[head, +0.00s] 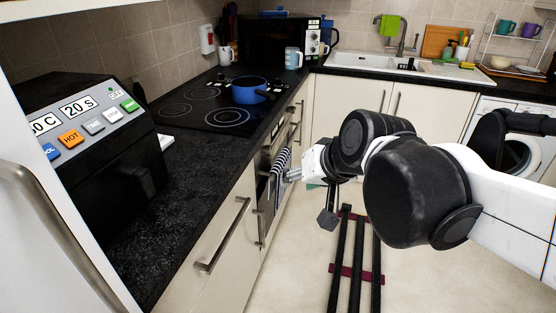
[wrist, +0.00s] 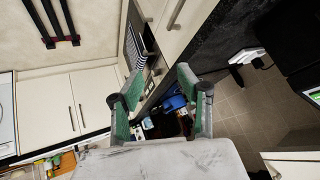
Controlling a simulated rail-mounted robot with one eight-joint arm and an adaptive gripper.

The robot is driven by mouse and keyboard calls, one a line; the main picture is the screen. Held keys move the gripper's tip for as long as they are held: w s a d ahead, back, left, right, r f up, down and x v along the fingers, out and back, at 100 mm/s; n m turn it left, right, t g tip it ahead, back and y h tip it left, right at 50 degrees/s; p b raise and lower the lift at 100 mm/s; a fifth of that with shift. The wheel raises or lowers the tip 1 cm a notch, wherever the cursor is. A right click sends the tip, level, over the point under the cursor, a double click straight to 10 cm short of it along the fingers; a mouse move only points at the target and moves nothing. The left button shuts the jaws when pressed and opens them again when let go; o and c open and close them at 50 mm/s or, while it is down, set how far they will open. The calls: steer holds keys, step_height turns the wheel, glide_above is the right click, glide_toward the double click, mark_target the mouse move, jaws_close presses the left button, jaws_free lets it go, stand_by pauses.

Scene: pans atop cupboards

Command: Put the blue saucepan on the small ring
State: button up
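The blue saucepan (head: 249,91) stands upright on the right side of the black hob (head: 190,121), its handle pointing right. The ring beneath it is hidden. Bare rings show at the front right (head: 227,116), the left (head: 175,110) and further back (head: 201,94); I cannot tell surely which is smallest. My gripper (head: 290,176) is in front of the oven, below counter height and apart from the saucepan. In the wrist view my gripper (wrist: 161,70) has its green-padded fingers spread, with nothing held. A blue patch (wrist: 174,103) between them appears to be the saucepan.
A striped towel (head: 279,178) hangs at the oven front beside my gripper. A black appliance with buttons (head: 85,150) stands on the near left counter. A microwave (head: 275,42) and mugs (head: 292,58) are behind the hob.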

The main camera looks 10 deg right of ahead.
steer(key=s+d+f+n+g+h, duration=0.1)
steer(key=s+d+f+h, duration=0.1)
steer(key=s, duration=0.7)
step_height(320, 180, down, 2)
steer(key=shift+s+d+f+n, duration=0.2)
steer(key=shift+s+d+n, duration=0.1)
steer(key=shift+d, duration=0.3)
steer(key=shift+r+p, duration=0.3)
steer(key=shift+p, duration=0.05)
